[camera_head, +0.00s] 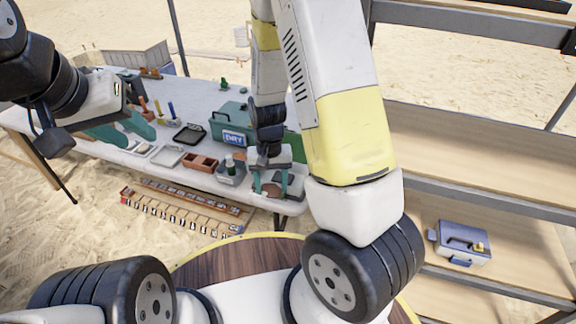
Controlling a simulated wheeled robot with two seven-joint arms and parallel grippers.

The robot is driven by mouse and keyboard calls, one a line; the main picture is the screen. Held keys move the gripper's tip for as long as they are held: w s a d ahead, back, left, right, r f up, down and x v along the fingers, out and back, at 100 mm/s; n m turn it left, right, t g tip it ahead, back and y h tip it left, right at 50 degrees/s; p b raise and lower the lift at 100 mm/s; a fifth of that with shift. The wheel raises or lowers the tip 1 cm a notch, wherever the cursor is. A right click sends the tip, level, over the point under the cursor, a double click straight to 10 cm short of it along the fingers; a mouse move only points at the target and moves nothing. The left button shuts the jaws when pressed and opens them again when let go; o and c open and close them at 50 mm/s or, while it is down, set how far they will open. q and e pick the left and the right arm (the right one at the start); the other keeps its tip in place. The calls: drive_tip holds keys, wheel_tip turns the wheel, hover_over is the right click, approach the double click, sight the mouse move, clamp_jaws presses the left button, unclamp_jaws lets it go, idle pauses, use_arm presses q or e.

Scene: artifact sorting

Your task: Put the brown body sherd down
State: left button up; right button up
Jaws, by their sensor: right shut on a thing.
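The brown body sherd (271,190) is between the teal fingers of my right gripper (270,186), at the front right end of the white table (238,196). The gripper is shut on it and points down. The sherd is small in view and partly covered by the fingers; I cannot tell whether it touches the surface beneath. My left gripper (124,130) is open and empty, with its teal fingers apart, over the left part of the table.
A green case (229,125) stands at the back of the table. A black tray (189,134), a white tray (167,156), a brown divided box (200,163) and a grey caddy (230,174) fill the middle. A shelf on the right holds a grey-blue box (463,243).

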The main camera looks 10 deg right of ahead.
drive_tip(key=shift+s+a+f+m, duration=0.15)
drive_tip(key=shift+s+a+f, duration=0.1)
drive_tip(key=shift+s, duration=0.3)
drive_tip(key=shift+s+a+f+m, duration=0.15)
drive_tip(key=shift+s+a+f, duration=0.1)
drive_tip(key=shift+s, duration=0.3)
drive_tip(key=w+d, duration=0.2)
drive_tip(key=w, duration=0.2)
drive_tip(key=w+d+f, duration=0.1)
drive_tip(key=w+d, duration=0.2)
drive_tip(key=w, duration=0.2)
drive_tip(key=w+d, duration=0.2)
drive_tip(key=w, duration=0.2)
drive_tip(key=shift+w+d+f, duration=0.2)
drive_tip(key=shift+w+f, duration=0.15)
drive_tip(key=shift+f, duration=1.65)
drive_tip(key=o, duration=1.3)
drive_tip(key=shift+f, duration=0.15)
drive_tip(key=shift+o, duration=0.2)
